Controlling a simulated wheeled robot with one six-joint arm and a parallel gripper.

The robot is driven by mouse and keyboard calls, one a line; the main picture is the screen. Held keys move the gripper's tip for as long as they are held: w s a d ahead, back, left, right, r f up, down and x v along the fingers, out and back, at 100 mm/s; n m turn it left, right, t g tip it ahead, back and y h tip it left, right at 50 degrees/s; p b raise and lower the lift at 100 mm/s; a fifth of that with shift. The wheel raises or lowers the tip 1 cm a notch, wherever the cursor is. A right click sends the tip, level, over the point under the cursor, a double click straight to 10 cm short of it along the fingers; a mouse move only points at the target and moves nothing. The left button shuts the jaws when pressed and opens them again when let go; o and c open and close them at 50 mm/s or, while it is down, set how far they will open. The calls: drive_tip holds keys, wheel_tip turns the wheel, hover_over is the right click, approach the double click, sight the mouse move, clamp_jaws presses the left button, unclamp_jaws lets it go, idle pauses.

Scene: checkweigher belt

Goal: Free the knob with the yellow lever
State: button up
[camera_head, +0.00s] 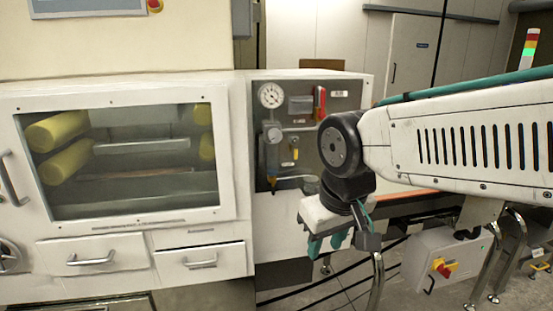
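A small yellow lever (295,153) shows on the dark upright panel (345,120) in the middle of the view. Left of it is a grey filter-like unit with a round top (272,133), which may be the knob; which knob the lever holds cannot be told. My gripper (327,243), with teal fingers, hangs below and to the right of the lever, apart from it and in front of the machine. The fingers point down and are partly seen; their opening and anything between them are unclear.
A pressure gauge (270,95) and a red lever (319,103) share the panel. A windowed cabinet (235,150) stands left. A grey box with a red-yellow switch (443,268) is at lower right, among curved metal tubes (377,280). My arm covers the panel's right side.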

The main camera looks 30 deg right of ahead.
drive_tip(key=w+d+m+t+h, duration=0.1)
drive_tip(key=w+d+t, duration=0.3)
drive_tip(key=w, duration=0.6)
drive_tip(key=w+d+t+h, duration=0.1)
drive_tip(key=w+d+t, duration=0.1)
drive_tip(key=w+d, duration=0.6)
drive_tip(key=t+y, duration=0.1)
drive_tip(key=t, duration=0.8)
approach(296, 150)
drive_tip(key=f, duration=0.1)
drive_tip(key=shift+n, duration=0.3)
drive_tip(key=w, duration=0.5)
drive_tip(key=w+d, duration=0.1)
drive_tip(key=w, duration=0.2)
drive_tip(key=shift+w+f, duration=0.1)
clamp_jaws()
